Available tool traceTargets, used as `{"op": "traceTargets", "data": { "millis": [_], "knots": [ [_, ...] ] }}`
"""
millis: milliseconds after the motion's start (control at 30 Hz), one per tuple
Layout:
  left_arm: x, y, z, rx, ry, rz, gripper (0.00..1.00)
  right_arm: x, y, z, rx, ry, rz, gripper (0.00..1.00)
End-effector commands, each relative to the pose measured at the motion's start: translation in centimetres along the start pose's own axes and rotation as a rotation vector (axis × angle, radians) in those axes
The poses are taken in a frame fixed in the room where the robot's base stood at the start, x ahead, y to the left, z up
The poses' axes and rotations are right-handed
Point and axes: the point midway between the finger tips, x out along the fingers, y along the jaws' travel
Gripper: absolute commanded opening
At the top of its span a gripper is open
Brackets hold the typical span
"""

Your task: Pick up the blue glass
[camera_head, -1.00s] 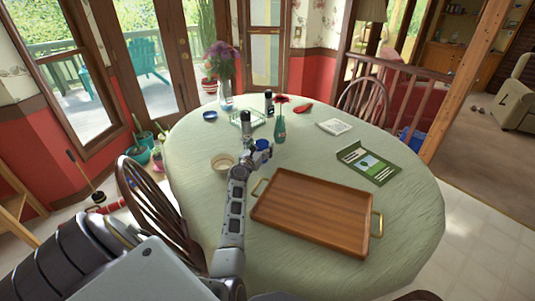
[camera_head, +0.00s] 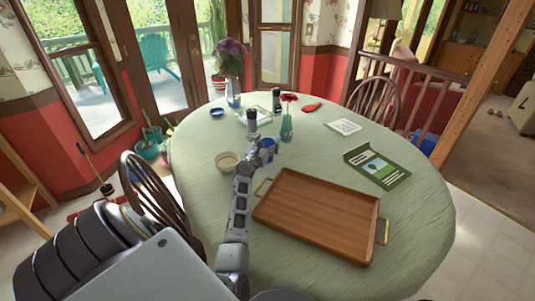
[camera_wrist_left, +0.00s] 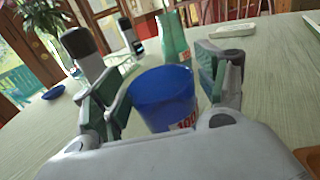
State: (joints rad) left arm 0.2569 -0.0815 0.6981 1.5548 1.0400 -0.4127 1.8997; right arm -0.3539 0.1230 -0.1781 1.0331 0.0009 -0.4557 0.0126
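The blue glass (camera_head: 267,154) stands on the round table, just right of the end of my left arm in the head view. In the left wrist view the blue glass (camera_wrist_left: 163,98) is upright between the two fingers of my left gripper (camera_wrist_left: 166,74), with a red and white mark low on its side. The fingers are spread around it. A small gap shows on the right side; the left finger is close to the glass, and I cannot tell if it touches. My left gripper is small in the head view (camera_head: 257,148). My right gripper is not in view.
A wooden tray (camera_head: 318,215) lies right of my arm. A bowl (camera_head: 228,161) is left of the glass. A dark-capped grinder (camera_head: 252,124) and a green vase (camera_head: 287,128) stand just behind. A green booklet (camera_head: 377,166) lies to the right. A chair (camera_head: 150,195) is at left.

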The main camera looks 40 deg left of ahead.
Motion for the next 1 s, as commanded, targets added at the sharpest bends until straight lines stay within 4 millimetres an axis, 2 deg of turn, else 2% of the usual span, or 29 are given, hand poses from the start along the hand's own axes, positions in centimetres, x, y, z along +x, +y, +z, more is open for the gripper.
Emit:
{"op": "traceTargets", "data": {
  "millis": [67, 400, 667, 1000],
  "knots": [
    [0.0, 0.0, 0.0, 0.000, 0.000, 0.000, 0.57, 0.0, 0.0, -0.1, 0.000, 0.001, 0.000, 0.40],
    [0.0, 0.0, 0.0, 0.000, 0.000, 0.000, 0.13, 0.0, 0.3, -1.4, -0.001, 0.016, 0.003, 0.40],
    [0.0, 0.0, 0.1, 0.000, -0.001, 0.000, 0.13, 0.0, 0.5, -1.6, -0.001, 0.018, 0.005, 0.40],
    [0.0, 0.0, 1.6, 0.000, -0.003, 0.001, 0.13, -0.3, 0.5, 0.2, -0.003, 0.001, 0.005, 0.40]
  ]
}}
